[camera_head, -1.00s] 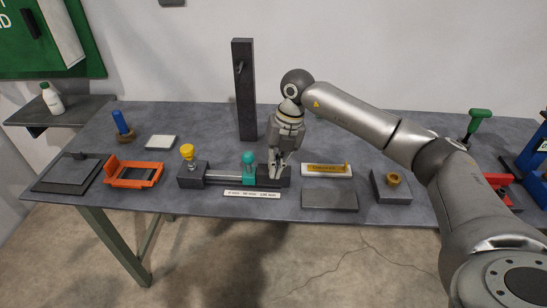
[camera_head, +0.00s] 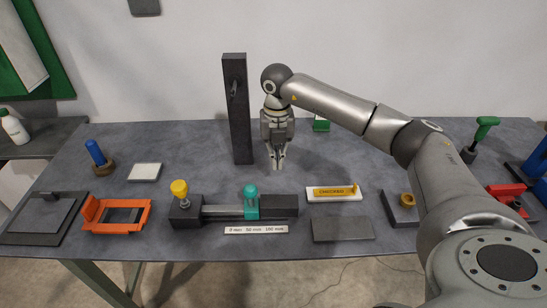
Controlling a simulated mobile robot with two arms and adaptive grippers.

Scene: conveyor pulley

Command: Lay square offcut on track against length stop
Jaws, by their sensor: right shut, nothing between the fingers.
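A pale, flat square piece (camera_head: 145,172) lies on the left half of the table; it looks like the square offcut, though I cannot be sure. The track (camera_head: 222,211) is a grey rail between dark end blocks. A teal stop with a round knob (camera_head: 250,203) stands on it near the right block, and a yellow knob (camera_head: 180,189) tops the left block. I cannot make out a separate piece lying on the track. My right gripper (camera_head: 277,166) points down, shut and empty, behind and above the track's right part. My left gripper is not in view.
A dark upright post (camera_head: 237,110) stands just left of my right gripper. An orange frame (camera_head: 117,215) lies left of the track. A yellow "CHECKED" stamp tray (camera_head: 334,193) and a grey plate (camera_head: 343,229) lie to the right.

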